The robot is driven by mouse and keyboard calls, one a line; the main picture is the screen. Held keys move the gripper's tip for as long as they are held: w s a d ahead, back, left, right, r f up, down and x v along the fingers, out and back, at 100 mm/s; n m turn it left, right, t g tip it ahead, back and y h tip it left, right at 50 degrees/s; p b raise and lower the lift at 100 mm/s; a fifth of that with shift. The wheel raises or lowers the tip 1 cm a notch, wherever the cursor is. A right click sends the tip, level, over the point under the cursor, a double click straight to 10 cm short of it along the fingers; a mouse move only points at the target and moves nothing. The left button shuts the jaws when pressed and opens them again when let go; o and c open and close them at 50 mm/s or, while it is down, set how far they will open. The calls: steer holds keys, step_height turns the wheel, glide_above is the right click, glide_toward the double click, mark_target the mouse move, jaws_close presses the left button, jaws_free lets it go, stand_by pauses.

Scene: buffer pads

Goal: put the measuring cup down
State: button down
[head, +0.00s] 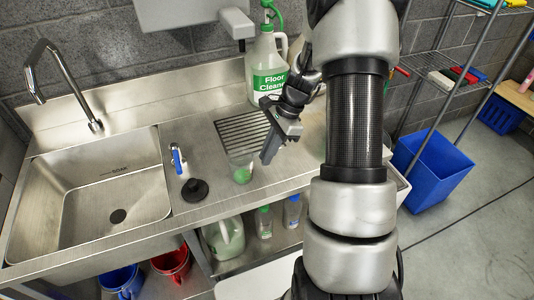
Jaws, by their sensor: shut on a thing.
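The measuring cup (241,168) is a small clear cup with green in its lower part. In the head view it is upright at the front of the steel counter (222,207), just in front of the slotted drain grate (240,132). My gripper (262,158) reaches in from the right and is shut on the cup at its right side. The near finger hides the exact grip. I cannot tell whether the cup's base touches the counter or is slightly above it.
A black sink plug (194,190) and a blue-handled tool (177,159) are left of the cup, beside the sink (90,195). A floor cleaner jug (267,70) stands behind the grate. Bare counter lies between plug and cup. A blue bin (432,170) stands right.

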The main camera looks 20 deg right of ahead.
steer(key=c, duration=1.8)
jaws_free()
steer(key=shift+f, duration=0.1)
steer(key=shift+c, duration=0.2)
steer(key=v, duration=1.2)
steer(key=shift+p, duration=0.45)
steer(key=shift+r, duration=0.25)
